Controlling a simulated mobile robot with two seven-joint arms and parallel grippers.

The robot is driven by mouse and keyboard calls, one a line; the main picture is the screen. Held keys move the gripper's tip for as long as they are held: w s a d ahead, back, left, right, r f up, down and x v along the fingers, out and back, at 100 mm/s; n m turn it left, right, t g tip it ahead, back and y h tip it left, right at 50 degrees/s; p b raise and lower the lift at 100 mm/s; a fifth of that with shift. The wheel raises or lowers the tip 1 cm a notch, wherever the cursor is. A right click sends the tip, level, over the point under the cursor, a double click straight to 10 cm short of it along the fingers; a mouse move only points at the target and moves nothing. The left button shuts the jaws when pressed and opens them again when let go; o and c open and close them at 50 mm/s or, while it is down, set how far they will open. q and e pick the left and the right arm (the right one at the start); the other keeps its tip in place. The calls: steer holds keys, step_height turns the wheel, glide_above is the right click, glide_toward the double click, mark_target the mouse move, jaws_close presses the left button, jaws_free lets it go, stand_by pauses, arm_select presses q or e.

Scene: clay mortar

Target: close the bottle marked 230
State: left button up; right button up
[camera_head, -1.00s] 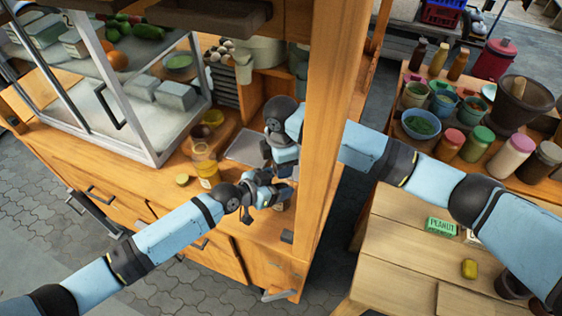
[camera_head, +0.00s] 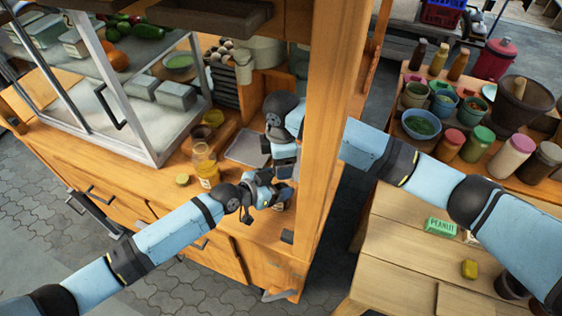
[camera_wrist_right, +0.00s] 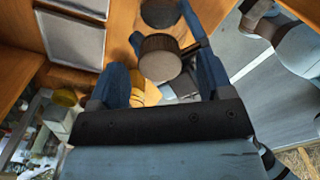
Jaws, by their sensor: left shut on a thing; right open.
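My left gripper (camera_head: 262,194) is shut on a small bottle (camera_head: 279,206) on the counter, near the wooden post. Most of that bottle is hidden behind the gripper, and no number can be read. My right gripper (camera_head: 286,172) comes down from behind the post, close to the left one. In the right wrist view it is open (camera_wrist_right: 160,50), with a round brown ribbed cap (camera_wrist_right: 160,58) between its fingers. Yellow bottle glass (camera_wrist_right: 146,92) shows below the cap. I cannot tell whether the cap touches the fingers or sits fully on the bottle.
A glass bottle with yellow contents (camera_head: 206,166) and a yellow lid (camera_head: 183,180) are on the counter to the left. A grey tray (camera_head: 246,149) lies behind. The wooden post (camera_head: 333,120) stands beside the grippers, and a glass case (camera_head: 165,145) stands left.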

steer(key=shift+r, duration=1.55)
steer(key=shift+c, duration=0.4)
steer(key=shift+a+r+n, duration=0.1)
steer(key=shift+r+n, duration=0.3)
steer(key=shift+n, duration=0.1)
steer(key=n, duration=0.1)
steer(key=r+n, duration=0.1)
steer(key=shift+w+a+r+n, duration=0.1)
steer(key=shift+a+r+n, duration=0.1)
steer(key=shift+r+n, duration=0.15)
steer(key=n, duration=0.1)
steer(key=r+n, duration=0.1)
steer(key=n, duration=0.1)
steer(key=shift+d, duration=0.35)
steer(key=shift+f, duration=4.05)
